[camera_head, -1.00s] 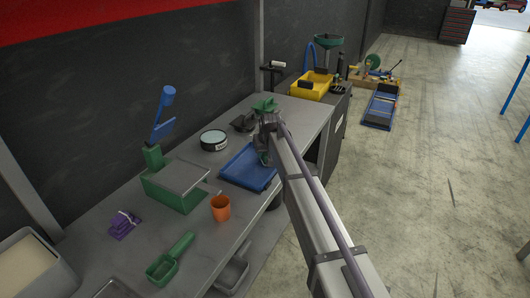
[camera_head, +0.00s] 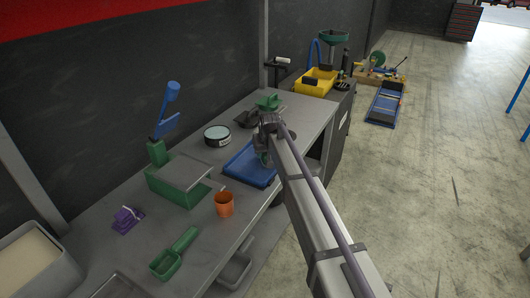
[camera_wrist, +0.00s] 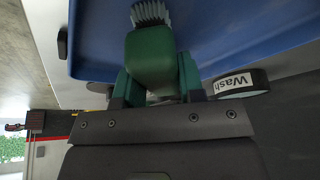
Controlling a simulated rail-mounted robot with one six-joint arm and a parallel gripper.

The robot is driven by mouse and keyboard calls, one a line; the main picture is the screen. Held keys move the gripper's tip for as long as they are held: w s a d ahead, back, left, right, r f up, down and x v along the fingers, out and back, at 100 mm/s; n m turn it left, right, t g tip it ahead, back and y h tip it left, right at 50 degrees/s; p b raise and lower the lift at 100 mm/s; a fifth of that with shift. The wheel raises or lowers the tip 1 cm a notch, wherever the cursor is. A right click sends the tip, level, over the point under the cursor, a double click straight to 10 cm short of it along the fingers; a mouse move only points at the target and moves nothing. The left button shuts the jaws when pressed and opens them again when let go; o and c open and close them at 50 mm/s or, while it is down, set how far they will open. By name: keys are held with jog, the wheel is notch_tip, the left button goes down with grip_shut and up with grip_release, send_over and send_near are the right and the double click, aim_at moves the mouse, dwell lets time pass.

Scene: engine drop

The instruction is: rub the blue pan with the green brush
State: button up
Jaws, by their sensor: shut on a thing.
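The blue pan (camera_head: 240,170) is a shallow tray at the front edge of the grey bench in the head view. Its blue surface (camera_wrist: 230,25) fills the top of the wrist view. My gripper (camera_head: 264,152) is over the pan's right side and covers part of it. In the wrist view my gripper (camera_wrist: 157,82) is shut on the green brush (camera_wrist: 150,55), whose pale grey bristles (camera_wrist: 150,13) point toward the pan. I cannot tell whether the bristles touch it. In the head view the brush is mostly hidden by my gripper.
A round "Wash" tin (camera_head: 217,135) stands behind the pan. A green item (camera_head: 269,102) and dark pieces lie behind my gripper.

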jog(key=shift+w+d, duration=0.35)
jog(key=shift+w, duration=0.35)
jog(key=shift+w+d, duration=0.3)
jog(key=shift+w, duration=0.35)
jog(key=shift+s+a+r, duration=0.15)
jog(key=shift+s+a, duration=0.15)
jog(key=shift+s, duration=0.4)
jog(key=shift+s+a, duration=0.35)
jog(key=shift+s, duration=0.4)
jog(key=shift+w, duration=0.15)
jog(key=shift+w+d, duration=0.35)
jog(key=shift+w, duration=0.3)
jog(key=shift+w+d, duration=0.3)
jog(key=shift+w, duration=0.35)
